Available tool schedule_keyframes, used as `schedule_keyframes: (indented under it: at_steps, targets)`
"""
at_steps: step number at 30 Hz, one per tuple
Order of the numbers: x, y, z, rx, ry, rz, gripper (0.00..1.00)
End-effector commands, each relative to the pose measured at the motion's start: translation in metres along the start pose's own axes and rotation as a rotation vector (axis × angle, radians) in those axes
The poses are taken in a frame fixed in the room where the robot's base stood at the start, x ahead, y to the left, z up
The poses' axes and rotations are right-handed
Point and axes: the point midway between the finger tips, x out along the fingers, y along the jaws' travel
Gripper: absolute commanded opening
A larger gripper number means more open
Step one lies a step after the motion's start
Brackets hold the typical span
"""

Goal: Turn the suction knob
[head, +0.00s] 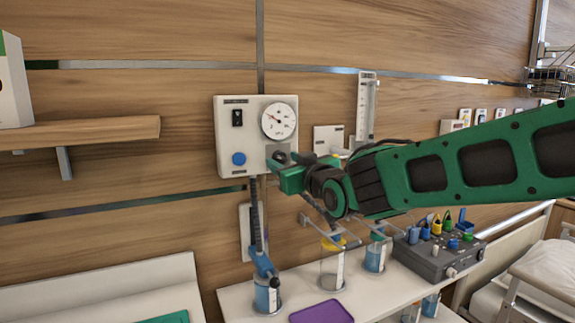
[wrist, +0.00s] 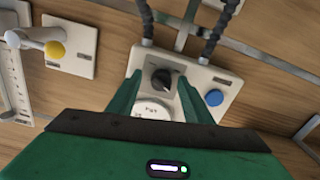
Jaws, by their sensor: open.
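The suction knob (wrist: 161,78) is a black round knob on a white wall unit (head: 228,167). In the wrist view it sits between and just beyond the two green fingers of my gripper (wrist: 159,88). My gripper (head: 287,172) is open in front of the unit's lower right corner in the head view, where it hides part of the knob. I cannot tell whether the fingers touch the knob. The unit also carries a round dial gauge (head: 279,120), a black switch (head: 237,117) and a blue button (head: 239,158). The gauge is partly hidden by my gripper in the wrist view.
A flowmeter (head: 366,108) is on the wall to the right. Below, a white shelf holds a purple tray (head: 321,312), jars such as the blue one (head: 267,295), and a grey box (head: 437,258) with coloured connectors. Dark hoses run from the unit. A bed (head: 545,265) stands at right.

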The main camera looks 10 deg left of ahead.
Motion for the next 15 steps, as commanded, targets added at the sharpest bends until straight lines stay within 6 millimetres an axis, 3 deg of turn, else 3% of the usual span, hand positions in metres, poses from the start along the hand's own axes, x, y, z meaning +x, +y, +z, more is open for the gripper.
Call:
schedule_keyframes:
  at_steps: [15]
  targets:
    - [-0.082, 0.003, 0.0, 0.0, 0.001, 0.002, 0.46]
